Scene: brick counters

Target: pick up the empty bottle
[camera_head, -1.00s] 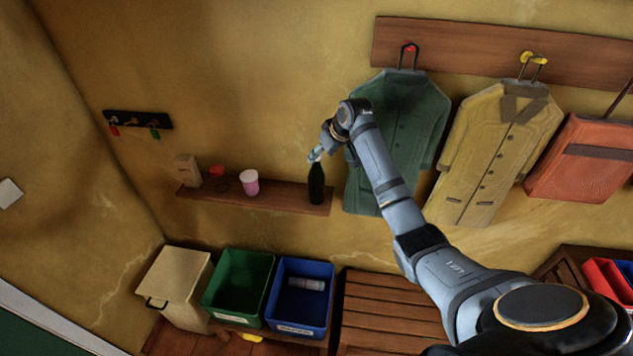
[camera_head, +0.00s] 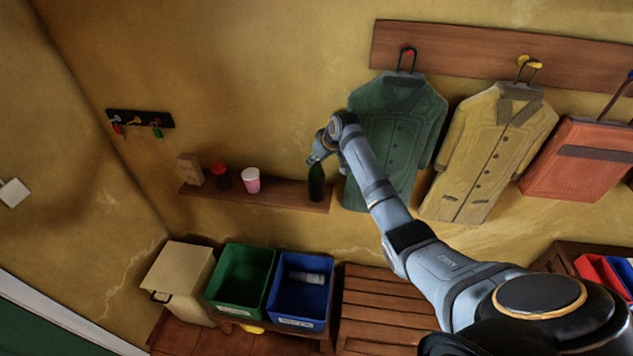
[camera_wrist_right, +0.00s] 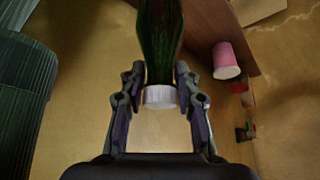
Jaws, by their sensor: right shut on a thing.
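The dark green bottle (camera_head: 316,184) stands upright at the right end of the wall shelf (camera_head: 262,200). In the right wrist view its green body (camera_wrist_right: 161,38) comes in from the top, with a white cap or neck end (camera_wrist_right: 160,97) between the fingers. My right gripper (camera_head: 316,158) is at the bottle's top in the head view. In the wrist view the right gripper (camera_wrist_right: 160,88) is shut on the bottle near its white end. Whether the bottle is empty cannot be told. My left gripper is not in view.
A pink and white cup (camera_head: 251,181), a red-topped jar (camera_head: 221,177) and a small box (camera_head: 190,169) share the shelf. Below are a green bin (camera_head: 226,306), a blue bin (camera_head: 297,323) and a cream box (camera_head: 178,272). A green coat (camera_head: 397,125) hangs close to my right arm.

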